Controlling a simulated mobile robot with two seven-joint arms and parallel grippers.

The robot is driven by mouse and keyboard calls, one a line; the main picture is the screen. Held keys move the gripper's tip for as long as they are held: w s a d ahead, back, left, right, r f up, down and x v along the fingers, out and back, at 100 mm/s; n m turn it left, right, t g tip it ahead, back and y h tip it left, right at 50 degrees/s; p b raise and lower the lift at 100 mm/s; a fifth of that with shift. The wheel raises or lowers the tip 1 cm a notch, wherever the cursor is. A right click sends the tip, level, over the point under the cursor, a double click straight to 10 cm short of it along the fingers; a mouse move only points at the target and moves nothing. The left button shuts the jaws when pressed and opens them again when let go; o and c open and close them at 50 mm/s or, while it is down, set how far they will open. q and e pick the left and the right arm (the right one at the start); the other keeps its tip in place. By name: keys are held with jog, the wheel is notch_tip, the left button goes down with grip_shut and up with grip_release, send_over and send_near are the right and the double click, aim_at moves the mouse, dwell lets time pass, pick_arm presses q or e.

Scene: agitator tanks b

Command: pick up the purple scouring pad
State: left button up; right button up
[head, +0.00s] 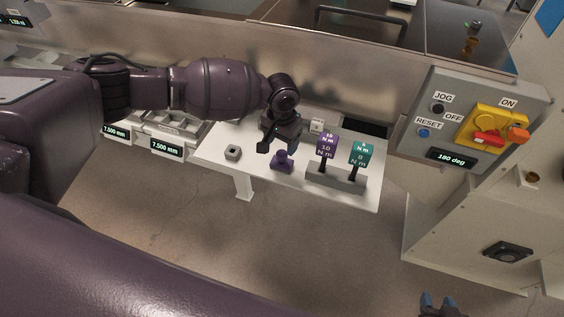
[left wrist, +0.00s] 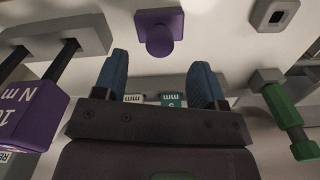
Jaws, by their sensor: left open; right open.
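The purple scouring pad (head: 282,162), a flat purple square with a round knob on top, lies on the white shelf (head: 214,147). In the left wrist view the pad (left wrist: 160,30) is at the top middle, beyond the fingertips. My left gripper (head: 271,148) is over the shelf beside the pad, slightly to its left in the head view. Its blue fingers (left wrist: 160,68) are spread with nothing between them, and it does not hold the pad. My right gripper (head: 439,301) shows only as two separated blue fingertips at the bottom edge, empty and far from the shelf.
A grey rack (head: 336,179) holds a purple 10 N m tool (head: 326,146) and a teal tool (head: 361,154), right of the pad. A small grey square socket (head: 233,152) stands to the left. A green-handled tool (left wrist: 288,118) shows in the left wrist view. A control panel (head: 470,118) stands right.

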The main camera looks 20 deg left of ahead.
aim_at(281, 153)
pick_arm(q)
jog(key=shift+f, duration=0.75)
notch_tip(281, 153, down, 3)
jog(key=shift+w+f+b, duration=0.15)
jog(key=shift+b, duration=0.25)
jog(key=shift+f, duration=0.4)
jog(key=shift+c, duration=0.7)
jog(key=c, duration=0.9)
jog(key=shift+r, duration=0.4)
notch_tip(281, 153, up, 19)
jog(key=p, duration=0.2)
jog(key=shift+r+p, duration=0.15)
jog(key=shift+p, duration=0.2)
pick_arm(e)
jog(key=shift+w+r, duration=0.2)
jog(key=shift+r, duration=0.45)
jog(key=shift+w+r, duration=0.2)
jog(key=shift+r, duration=0.4)
